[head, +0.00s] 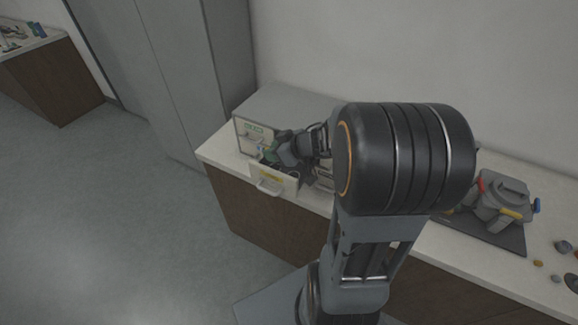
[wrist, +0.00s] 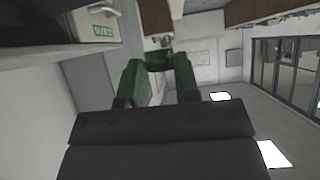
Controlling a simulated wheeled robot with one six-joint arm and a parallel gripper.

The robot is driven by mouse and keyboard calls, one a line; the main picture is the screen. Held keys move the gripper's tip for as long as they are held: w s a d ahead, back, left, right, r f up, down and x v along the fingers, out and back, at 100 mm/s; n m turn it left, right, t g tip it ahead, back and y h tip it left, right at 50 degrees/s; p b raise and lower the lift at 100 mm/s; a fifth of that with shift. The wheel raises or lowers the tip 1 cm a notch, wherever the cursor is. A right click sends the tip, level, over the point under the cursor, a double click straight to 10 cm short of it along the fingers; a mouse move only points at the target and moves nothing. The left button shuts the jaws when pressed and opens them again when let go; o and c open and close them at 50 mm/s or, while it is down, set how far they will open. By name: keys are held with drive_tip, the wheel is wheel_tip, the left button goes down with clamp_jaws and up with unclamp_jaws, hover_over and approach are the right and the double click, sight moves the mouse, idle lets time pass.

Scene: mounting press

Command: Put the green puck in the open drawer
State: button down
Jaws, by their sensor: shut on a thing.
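The open drawer (head: 288,186) sticks out from the front of a small grey cabinet at the left end of the counter; it has a yellow label and a handle. My gripper (head: 271,154) is above the open drawer, close to the cabinet front. In the wrist view its two fingers (wrist: 158,68) are shut on the dark green puck (wrist: 158,58) at their tips. In the head view the puck is small and partly hidden by the fingers. The inside of the drawer is partly hidden by my gripper.
The cabinet (head: 285,103) has a closed upper drawer (head: 250,138) with a green label just behind my gripper. A grey press (head: 503,202) with coloured parts stands on a dark mat to the right. Small loose pieces (head: 556,278) lie at the far right. The floor at left is clear.

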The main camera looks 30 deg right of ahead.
drive_tip(key=d+f, duration=0.1)
drive_tip(key=f, duration=0.1)
drive_tip(key=d+f, duration=0.2)
drive_tip(key=d+f+b, duration=0.1)
drive_tip(key=d+f, duration=0.1)
drive_tip(key=shift+w, duration=0.3)
drive_tip(key=shift+f, duration=1.55)
drive_tip(key=shift+f, duration=0.1)
